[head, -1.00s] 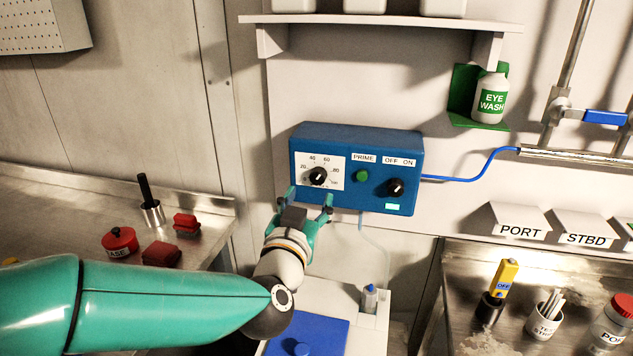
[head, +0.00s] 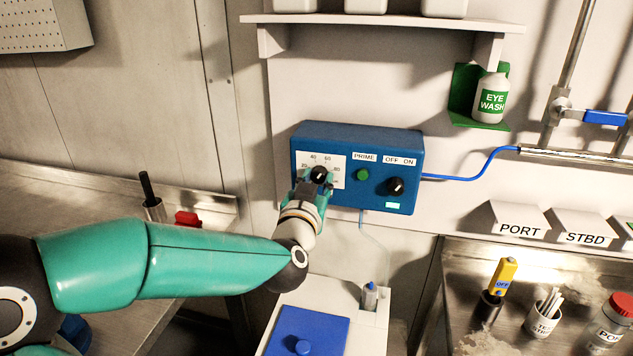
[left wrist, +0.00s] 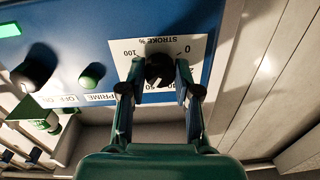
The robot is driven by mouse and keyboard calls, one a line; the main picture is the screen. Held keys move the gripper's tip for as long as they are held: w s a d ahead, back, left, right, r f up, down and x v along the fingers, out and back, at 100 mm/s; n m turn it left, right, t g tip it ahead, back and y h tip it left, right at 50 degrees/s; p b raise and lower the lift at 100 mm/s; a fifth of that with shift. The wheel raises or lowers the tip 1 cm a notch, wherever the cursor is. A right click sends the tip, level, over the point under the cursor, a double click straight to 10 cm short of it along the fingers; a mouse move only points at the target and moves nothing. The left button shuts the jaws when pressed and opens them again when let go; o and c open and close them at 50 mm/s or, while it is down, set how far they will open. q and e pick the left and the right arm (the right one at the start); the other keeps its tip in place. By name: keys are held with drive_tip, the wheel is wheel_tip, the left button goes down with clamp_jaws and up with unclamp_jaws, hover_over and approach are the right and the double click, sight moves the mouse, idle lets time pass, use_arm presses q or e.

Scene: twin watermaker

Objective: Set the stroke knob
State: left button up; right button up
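The stroke knob (head: 319,174) is a black round knob on a white dial plate (head: 337,178) at the left of the blue control box (head: 357,139). My left gripper (head: 314,181) is at the dial, with a finger on each side of the knob. My right gripper is not in view.
On the same box are a green prime button (head: 362,174) and a black off/on knob (head: 395,187). Below is a white unit with a blue lid (head: 308,333). An eye wash bottle (head: 491,98) is on the wall. Benches stand left and right.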

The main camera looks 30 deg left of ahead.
use_arm(q)
clamp_jaws()
drive_tip(key=shift+f+n+b, duration=0.15)
drive_tip(key=shift+n+b, duration=0.15)
drive_tip(key=shift+b, duration=0.3)
drive_tip(key=shift+n+b, duration=0.3)
drive_tip(key=shift+n, duration=0.1)
drive_tip(key=o, duration=0.7)
unclamp_jaws()
drive_tip(key=shift+o, duration=0.2)
drive_tip(key=v, duration=1.2)
drive_tip(key=shift+r, duration=0.2)
